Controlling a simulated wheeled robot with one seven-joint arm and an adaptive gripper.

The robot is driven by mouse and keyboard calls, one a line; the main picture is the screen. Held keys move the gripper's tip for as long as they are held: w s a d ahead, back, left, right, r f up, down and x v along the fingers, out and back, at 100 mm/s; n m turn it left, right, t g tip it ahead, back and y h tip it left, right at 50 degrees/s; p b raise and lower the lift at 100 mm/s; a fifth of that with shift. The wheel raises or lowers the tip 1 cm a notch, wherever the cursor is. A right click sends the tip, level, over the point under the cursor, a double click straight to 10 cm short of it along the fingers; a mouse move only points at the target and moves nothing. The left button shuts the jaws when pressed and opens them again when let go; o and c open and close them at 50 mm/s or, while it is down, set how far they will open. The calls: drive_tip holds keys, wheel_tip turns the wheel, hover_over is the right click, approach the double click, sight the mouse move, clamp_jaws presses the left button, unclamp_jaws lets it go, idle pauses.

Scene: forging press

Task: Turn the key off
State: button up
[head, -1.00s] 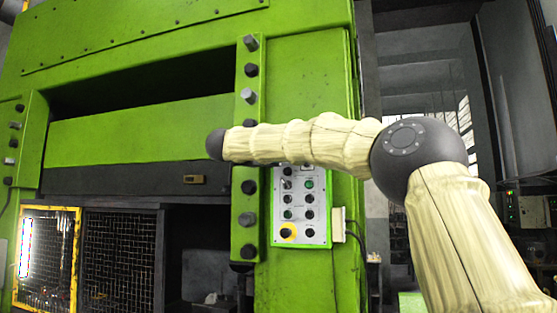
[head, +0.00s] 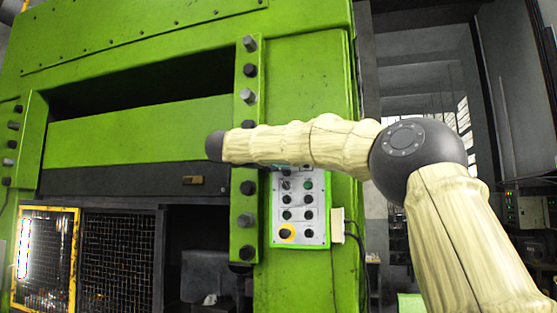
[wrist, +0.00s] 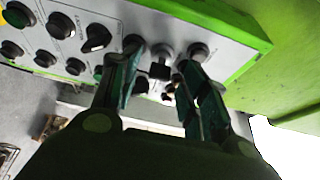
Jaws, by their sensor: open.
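The grey control panel (head: 314,236) is on the green press column, below my forearm in the head view. It also fills the top of the wrist view (wrist: 190,20). In the wrist view the key (wrist: 159,71), with a dark head, sits in a metallic switch near the panel's end. Something small hangs beside it, too dark to make out clearly. My gripper (wrist: 158,72) is open, with one teal finger on each side of the key. I cannot tell whether either finger touches it. In the head view my forearm hides the key and most of the gripper.
A black selector knob (wrist: 96,38) and several dark push-buttons are beside the key on the panel. A bolted green strip (head: 247,190) stands left of the panel, and a pale box (head: 338,225) with a cable is at right.

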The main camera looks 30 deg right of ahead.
drive_tip(key=v, duration=1.2)
drive_tip(key=shift+d, duration=0.1)
